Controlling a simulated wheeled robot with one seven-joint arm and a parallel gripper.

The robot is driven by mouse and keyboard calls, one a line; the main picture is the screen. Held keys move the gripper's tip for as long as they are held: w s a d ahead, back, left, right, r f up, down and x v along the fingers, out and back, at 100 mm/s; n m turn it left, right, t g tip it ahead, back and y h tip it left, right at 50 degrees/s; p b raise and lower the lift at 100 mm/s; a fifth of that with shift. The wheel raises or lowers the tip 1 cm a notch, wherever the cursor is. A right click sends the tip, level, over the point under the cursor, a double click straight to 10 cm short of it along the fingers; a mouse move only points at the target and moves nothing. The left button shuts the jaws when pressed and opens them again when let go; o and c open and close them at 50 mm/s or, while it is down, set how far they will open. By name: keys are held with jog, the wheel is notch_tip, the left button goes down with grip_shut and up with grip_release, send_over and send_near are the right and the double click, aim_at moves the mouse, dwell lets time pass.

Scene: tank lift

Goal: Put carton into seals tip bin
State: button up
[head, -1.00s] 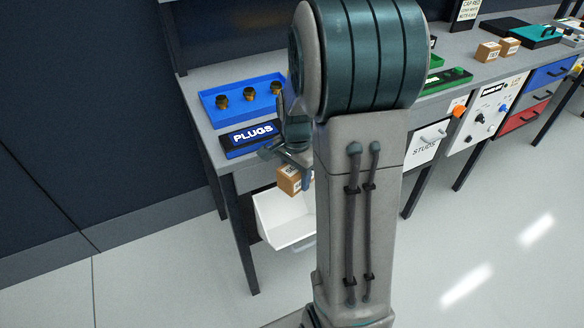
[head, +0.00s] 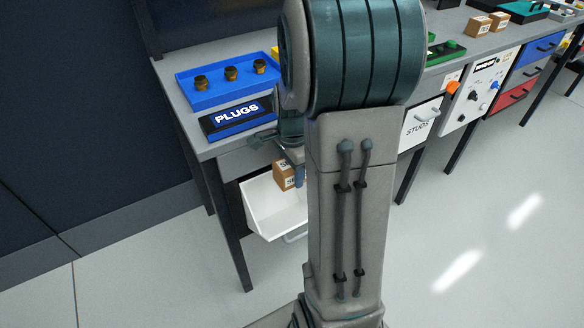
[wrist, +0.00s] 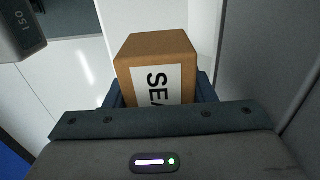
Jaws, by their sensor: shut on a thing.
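A small brown carton (head: 284,174) with a white label shows in the head view below the table's front edge. In the wrist view the carton (wrist: 158,66) is close up, its label reading "SEA" with the rest hidden. My gripper (wrist: 160,98) is shut on the carton, one finger on each side. A white open tip bin (head: 274,208) is tilted out under the table, and the carton is over its opening. My arm hides the bin's right part, and no label on the bin is visible.
A blue tray (head: 228,80) with several brass plugs and a "PLUGS" sign (head: 237,115) stand on the table above. A white "STUDS" drawer (head: 420,121) is right of my arm. Two more cartons (head: 479,26) lie farther back. The floor at left is clear.

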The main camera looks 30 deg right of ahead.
jog(key=shift+f, duration=0.15)
jog(key=o, duration=1.1)
jog(key=shift+o, duration=0.2)
notch_tip(320, 180, up, 14)
jog(key=p, duration=0.2)
jog(key=shift+f, duration=0.1)
jog(key=s+a+r+n+t+p, duration=0.1)
jog(key=s+a+r+n+p, duration=0.3)
jog(key=n, duration=0.4)
jog(key=s+a+r+n+t+p, duration=0.1)
jog(key=s+a+r+n+p, duration=0.3)
jog(key=s+a+n+p, duration=0.2)
jog(key=s+a+n, duration=0.2)
jog(key=n, duration=0.1)
jog(key=shift+r+t, duration=0.4)
